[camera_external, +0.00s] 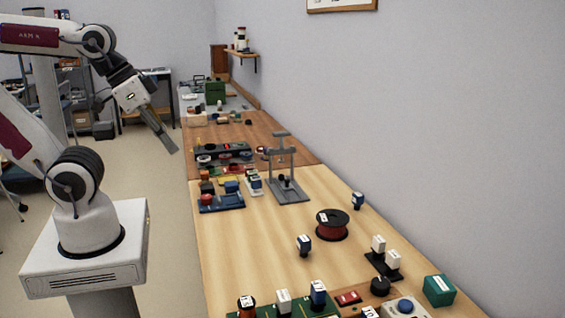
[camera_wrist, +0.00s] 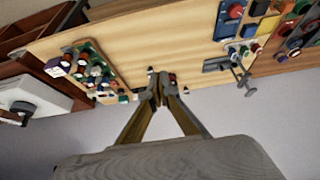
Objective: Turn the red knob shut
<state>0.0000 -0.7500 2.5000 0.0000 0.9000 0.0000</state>
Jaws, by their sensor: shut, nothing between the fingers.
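A red knob-like part (camera_external: 208,199) sits at the left end of a low blue base (camera_external: 230,205) near the left edge of the light wood table. In the wrist view a red round part (camera_wrist: 236,11) shows on a blue base near the top; I cannot tell for sure that it is a knob, or how far it is turned. My gripper (camera_external: 173,151) is shut and empty. It hangs in the air left of the bench, apart from the red part. In the wrist view my gripper's fingers (camera_wrist: 158,88) meet at the tips.
A grey stand (camera_external: 286,190) rises right of the blue base. A green board (camera_external: 288,309) with several parts lies at the front edge. Bare wood lies between.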

